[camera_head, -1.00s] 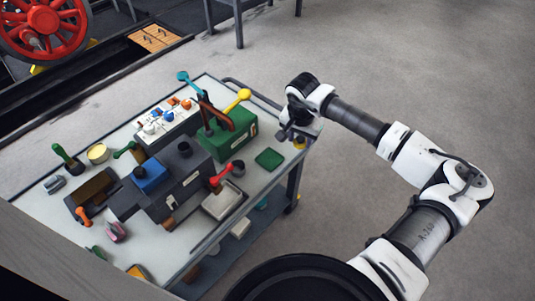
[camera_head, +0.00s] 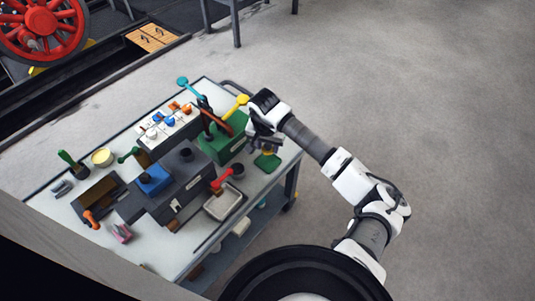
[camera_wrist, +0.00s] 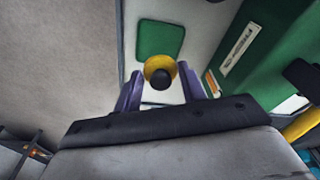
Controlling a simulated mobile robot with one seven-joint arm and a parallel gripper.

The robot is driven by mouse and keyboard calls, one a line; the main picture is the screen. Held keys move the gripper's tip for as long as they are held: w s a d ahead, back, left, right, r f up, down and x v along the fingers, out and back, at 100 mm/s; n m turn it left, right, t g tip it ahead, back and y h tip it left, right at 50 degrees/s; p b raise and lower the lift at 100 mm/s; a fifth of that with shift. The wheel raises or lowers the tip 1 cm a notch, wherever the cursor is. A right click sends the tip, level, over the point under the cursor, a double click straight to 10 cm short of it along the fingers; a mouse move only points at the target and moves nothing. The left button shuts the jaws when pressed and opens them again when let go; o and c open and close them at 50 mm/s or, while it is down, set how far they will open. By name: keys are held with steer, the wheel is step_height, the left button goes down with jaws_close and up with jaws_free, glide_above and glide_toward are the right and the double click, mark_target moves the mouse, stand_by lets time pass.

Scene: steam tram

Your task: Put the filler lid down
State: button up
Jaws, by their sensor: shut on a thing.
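The filler lid, yellow with a dark round knob, shows in the wrist view (camera_wrist: 148,66) between the two purple fingers of my gripper (camera_wrist: 160,88). My gripper is shut on it. In the head view my gripper (camera_head: 267,147) hangs over the right end of the workbench, and the lid cannot be made out clearly there. A green square pad (camera_wrist: 160,38) lies flat on the bench top, just beyond the lid in the wrist view. The pad also shows in the head view (camera_head: 267,162), just below my gripper. I cannot tell the lid's height above the bench.
A green box (camera_head: 222,150) with levers, one with a yellow knob (camera_head: 242,100), stands close left of my gripper. A dark block with a blue top (camera_head: 153,180), a red-handled part (camera_head: 222,178) and a pale tray (camera_head: 223,204) stand farther left. Open floor lies right.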

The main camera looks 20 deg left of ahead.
mark_target(268, 161)
steer(key=shift+f+p, duration=0.35)
steer(key=shift+f, duration=2.75)
steer(key=shift+f, duration=0.1)
steer(key=o, duration=1)
steer(key=r, duration=0.4)
steer(key=s+r+b, duration=0.1)
steer(key=r, duration=0.3)
steer(key=r+b, duration=0.1)
steer(key=r, duration=0.3)
steer(key=shift+s+r, duration=0.1)
steer(key=shift+s, duration=0.25)
steer(key=shift+s, duration=0.1)
